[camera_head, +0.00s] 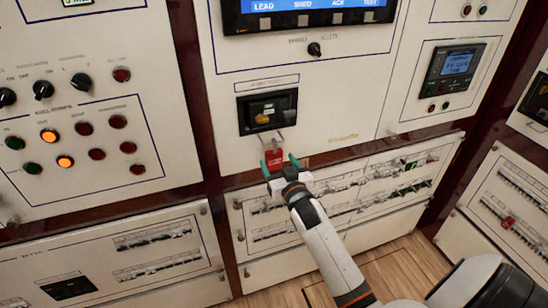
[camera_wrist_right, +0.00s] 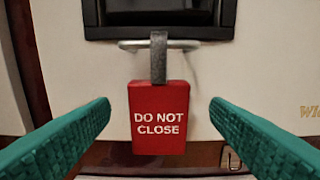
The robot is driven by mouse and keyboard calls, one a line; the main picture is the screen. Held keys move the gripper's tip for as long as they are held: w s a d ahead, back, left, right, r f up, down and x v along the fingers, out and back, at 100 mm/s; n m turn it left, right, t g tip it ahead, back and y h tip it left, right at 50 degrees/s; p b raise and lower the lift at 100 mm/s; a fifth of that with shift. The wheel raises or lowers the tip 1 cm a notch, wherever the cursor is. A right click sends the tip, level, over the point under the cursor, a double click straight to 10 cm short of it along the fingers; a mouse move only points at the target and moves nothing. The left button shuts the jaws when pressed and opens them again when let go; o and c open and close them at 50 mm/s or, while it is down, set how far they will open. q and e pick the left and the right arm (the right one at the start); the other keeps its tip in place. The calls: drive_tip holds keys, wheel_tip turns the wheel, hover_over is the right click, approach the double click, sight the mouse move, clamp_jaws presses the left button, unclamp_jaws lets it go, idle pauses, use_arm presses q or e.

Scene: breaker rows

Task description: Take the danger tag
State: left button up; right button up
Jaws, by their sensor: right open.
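The danger tag (camera_head: 267,142) is a small red block hanging from a wire hook below a black recessed unit on the middle panel. In the right wrist view the danger tag (camera_wrist_right: 158,118) reads "DO NOT CLOSE" and hangs upright by a grey strap (camera_wrist_right: 158,57) over a metal bar (camera_wrist_right: 190,45). My right gripper (camera_head: 280,162) has green fingers and is open. In the right wrist view its fingers (camera_wrist_right: 160,125) stand on both sides of the tag, with gaps left and right. My left gripper is not in view.
The black recessed unit (camera_head: 267,111) is above the tag. Breaker rows (camera_head: 350,190) lie below, behind my right arm. A panel of knobs and lit buttons (camera_head: 70,115) is at left.

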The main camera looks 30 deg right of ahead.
sight(275, 158)
drive_tip(key=x, duration=0.3)
drive_tip(key=shift+w, duration=0.25)
drive_tip(key=c, duration=1.1)
drive_tip(key=shift+o, duration=0.2)
drive_tip(key=shift+r, duration=0.1)
